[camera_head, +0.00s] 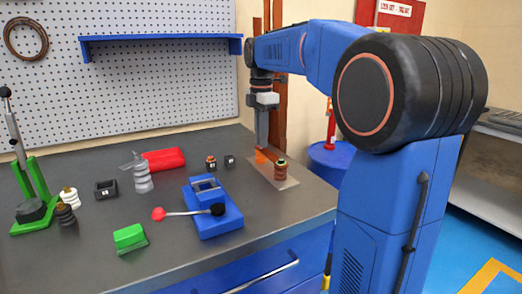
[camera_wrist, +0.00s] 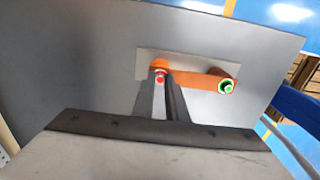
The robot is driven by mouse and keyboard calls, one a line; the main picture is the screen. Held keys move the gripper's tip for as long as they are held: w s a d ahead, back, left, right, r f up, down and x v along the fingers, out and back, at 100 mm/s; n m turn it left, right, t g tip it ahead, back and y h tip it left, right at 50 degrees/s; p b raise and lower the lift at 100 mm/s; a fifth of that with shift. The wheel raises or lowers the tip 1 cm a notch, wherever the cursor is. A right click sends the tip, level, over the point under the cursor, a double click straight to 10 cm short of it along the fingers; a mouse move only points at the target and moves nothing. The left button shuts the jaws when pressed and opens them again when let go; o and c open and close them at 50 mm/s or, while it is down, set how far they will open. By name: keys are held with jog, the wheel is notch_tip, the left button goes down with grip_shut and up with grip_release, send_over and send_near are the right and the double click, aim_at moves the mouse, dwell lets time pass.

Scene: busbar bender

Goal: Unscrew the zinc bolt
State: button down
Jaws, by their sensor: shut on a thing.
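My gripper (camera_head: 262,146) points straight down over the left end of a flat plate on the bench. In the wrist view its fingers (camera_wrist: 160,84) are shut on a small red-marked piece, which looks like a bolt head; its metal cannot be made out. An orange copper bar (camera_wrist: 195,80) runs from beside the fingertips to the right. At its right end is a second bolt (camera_wrist: 227,87) with a green and pale ring. In the head view that end shows as a dark ribbed post (camera_head: 280,170) with a greenish top. The fingers hide most of the held piece.
The light plate (camera_head: 288,184) lies near the bench's right edge. To its left stand a blue fixture (camera_head: 221,221) with a lever, small dark blocks (camera_head: 230,161), a red case (camera_head: 164,159), a green block (camera_head: 129,237) and a green press (camera_head: 36,206). A blue shelf (camera_head: 160,40) hangs behind.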

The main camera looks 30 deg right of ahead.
jog(key=shift+n, duration=1.4)
jog(key=shift+n, duration=3.5)
